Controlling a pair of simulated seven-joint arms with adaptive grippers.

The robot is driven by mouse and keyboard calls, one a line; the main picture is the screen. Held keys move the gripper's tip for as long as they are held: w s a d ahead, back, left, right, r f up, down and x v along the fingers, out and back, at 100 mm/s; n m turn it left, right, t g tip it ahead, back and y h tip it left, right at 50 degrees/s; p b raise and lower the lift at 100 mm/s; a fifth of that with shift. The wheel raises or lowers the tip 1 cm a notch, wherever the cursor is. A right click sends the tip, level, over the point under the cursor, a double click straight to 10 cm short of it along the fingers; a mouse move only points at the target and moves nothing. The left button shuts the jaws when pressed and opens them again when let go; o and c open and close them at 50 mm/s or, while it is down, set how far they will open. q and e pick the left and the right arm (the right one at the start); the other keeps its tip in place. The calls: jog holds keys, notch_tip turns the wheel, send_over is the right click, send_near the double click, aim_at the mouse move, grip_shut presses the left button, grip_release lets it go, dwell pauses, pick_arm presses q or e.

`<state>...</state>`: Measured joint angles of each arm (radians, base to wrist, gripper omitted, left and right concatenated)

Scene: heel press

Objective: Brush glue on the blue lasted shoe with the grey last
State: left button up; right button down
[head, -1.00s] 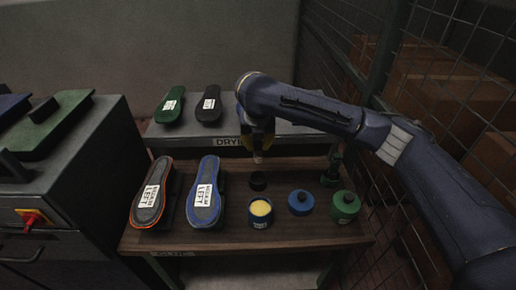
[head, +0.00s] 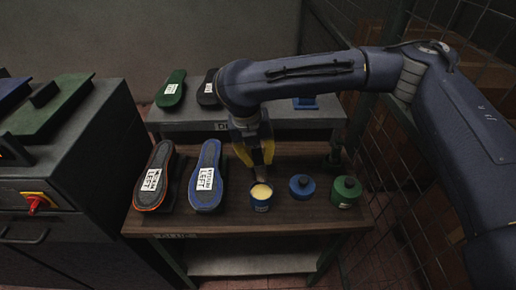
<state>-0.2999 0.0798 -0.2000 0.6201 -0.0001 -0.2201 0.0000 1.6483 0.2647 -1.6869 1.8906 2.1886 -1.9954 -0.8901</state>
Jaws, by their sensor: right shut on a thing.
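The blue lasted shoe (head: 206,170) lies sole up on the brown glue shelf, its white label reading LEFT. A dark part shows along its right side, too dim to tell its colour surely. Pale yellow glue fills the pot. The brush is mostly hidden by the fingers, and I cannot tell whether its tip touches the glue. My left gripper is not in view.
An orange-edged shoe (head: 154,180) lies left of the blue one. A closed blue pot (head: 301,187) and green pot (head: 346,191) stand to the right. Green (head: 171,90) and black (head: 208,88) soles lie on the rear rack. A press stands left; a wire fence is right.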

jog(key=shift+f, duration=2.75)
jog(key=shift+f, duration=0.55)
jog(key=shift+r, duration=3.5)
